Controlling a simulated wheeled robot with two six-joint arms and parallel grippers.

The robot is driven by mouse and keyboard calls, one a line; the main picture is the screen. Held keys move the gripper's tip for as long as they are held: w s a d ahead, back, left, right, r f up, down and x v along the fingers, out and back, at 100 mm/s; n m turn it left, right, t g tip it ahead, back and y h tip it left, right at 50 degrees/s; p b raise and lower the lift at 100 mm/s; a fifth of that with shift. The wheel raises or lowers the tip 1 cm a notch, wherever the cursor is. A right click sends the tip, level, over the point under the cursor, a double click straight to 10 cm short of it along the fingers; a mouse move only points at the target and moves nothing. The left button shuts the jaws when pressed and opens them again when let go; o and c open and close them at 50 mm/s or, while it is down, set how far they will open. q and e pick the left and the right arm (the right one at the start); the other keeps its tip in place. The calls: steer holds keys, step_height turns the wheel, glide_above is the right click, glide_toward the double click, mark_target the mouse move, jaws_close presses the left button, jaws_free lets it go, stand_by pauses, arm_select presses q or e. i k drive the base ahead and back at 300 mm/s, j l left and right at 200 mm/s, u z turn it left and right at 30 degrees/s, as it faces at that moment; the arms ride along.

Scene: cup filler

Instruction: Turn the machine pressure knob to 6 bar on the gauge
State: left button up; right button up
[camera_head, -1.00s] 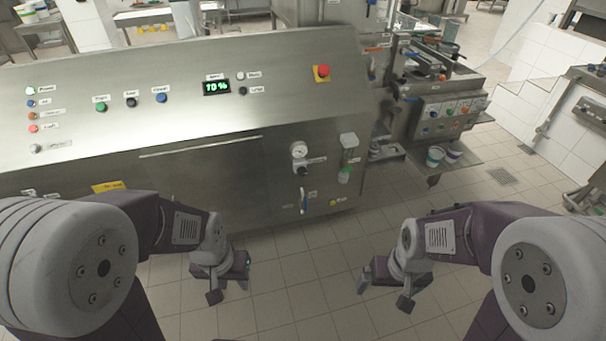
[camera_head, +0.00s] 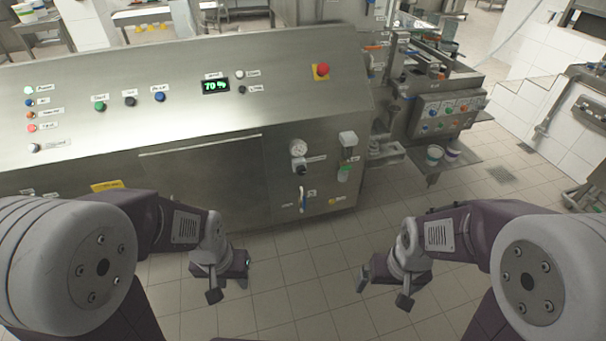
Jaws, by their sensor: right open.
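The pressure gauge (camera_head: 298,147) is a small white round dial on the front panel of the steel machine (camera_head: 205,176). Its needle is too small to read. The dark pressure knob (camera_head: 301,170) sits just below the gauge. My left gripper (camera_head: 231,281) hangs over the floor in front of the machine, below and left of the knob, touching nothing; its jaw opening is hard to make out. My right gripper (camera_head: 383,286) is open and empty over the floor, below and right of the knob.
Right of the gauge is a filter unit with a clear bowl (camera_head: 345,160). A red emergency button (camera_head: 322,70) and a green display (camera_head: 215,86) are on the sloped panel. Tiled floor (camera_head: 310,300) in front is clear.

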mark_target(301, 169)
steer(key=i+z, duration=0.15)
steer(key=z, duration=0.2)
steer(key=i+j+z, duration=0.1)
steer(key=z, duration=0.25)
steer(key=i+j+z, duration=0.1)
steer(key=z, duration=0.25)
steer(key=j, duration=0.1)
